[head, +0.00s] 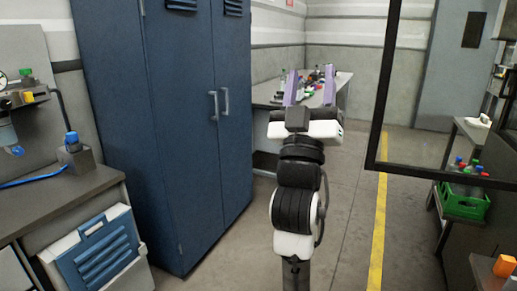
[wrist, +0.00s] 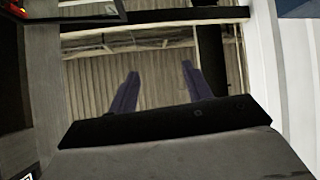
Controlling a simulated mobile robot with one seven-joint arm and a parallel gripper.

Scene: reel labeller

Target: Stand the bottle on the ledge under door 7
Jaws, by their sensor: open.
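My gripper (head: 311,76) is raised in the middle of the head view, its two purple fingers apart and nothing between them. In the wrist view the open fingers (wrist: 160,72) point at the ceiling, also empty. I cannot tell which bottle is the task's. Several small bottles with coloured caps stand in a green crate (head: 462,207) at the right. Small items, some perhaps bottles, are on the far table (head: 266,97), partly hidden behind my gripper. No door numbered 7 and no ledge under it can be made out.
A tall blue cabinet (head: 185,130) with shut doors stands left of my arm. A grey bench (head: 40,208) with a blue-topped device (head: 73,150) is at the left. A black-framed panel (head: 375,130) hangs at the right. Floor by the yellow line (head: 379,220) is clear.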

